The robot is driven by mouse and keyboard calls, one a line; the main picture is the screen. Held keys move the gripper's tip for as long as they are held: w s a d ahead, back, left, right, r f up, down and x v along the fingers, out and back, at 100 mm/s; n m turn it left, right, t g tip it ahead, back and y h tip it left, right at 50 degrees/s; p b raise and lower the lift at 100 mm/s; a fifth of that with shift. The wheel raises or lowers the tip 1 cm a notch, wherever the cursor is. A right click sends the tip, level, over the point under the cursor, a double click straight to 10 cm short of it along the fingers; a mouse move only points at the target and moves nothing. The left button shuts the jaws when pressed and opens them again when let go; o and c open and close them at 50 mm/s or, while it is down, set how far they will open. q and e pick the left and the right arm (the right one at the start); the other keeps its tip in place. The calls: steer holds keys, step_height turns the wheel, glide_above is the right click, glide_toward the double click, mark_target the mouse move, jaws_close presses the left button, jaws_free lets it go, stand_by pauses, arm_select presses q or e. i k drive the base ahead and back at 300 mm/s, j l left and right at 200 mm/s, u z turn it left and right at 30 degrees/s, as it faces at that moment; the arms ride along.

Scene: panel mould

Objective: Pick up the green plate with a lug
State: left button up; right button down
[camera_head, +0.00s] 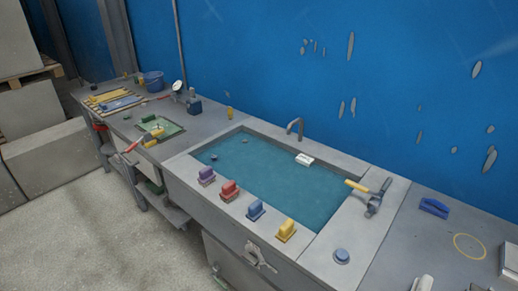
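A flat green rectangular plate (172,129) lies on the grey bench at the left, beyond the basin. A small dark piece and a yellow block (153,136) lie on or against it. I cannot make out a lug on it at this size.
A basin (328,246) with a teal surface fills the middle. Purple, red, blue and yellow blocks (285,231) line its front rim. A tap (294,127) stands behind, and a yellow-handled tool (372,196) lies at right. Open floor (90,235) is in front left.

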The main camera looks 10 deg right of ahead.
mark_target(150, 122)
steer(key=i+j+u, duration=0.65)
steer(key=i, duration=0.2)
steer(key=i+j+u, duration=0.35)
steer(key=i+u, duration=0.35)
steer(key=i, duration=0.25)
steer(key=i+z, duration=0.3)
steer(key=i, duration=0.15)
steer(key=i+j+z, duration=0.25)
steer(key=i, duration=0.15)
steer(key=i+j+z, duration=0.3)
steer(key=i+l, duration=0.1)
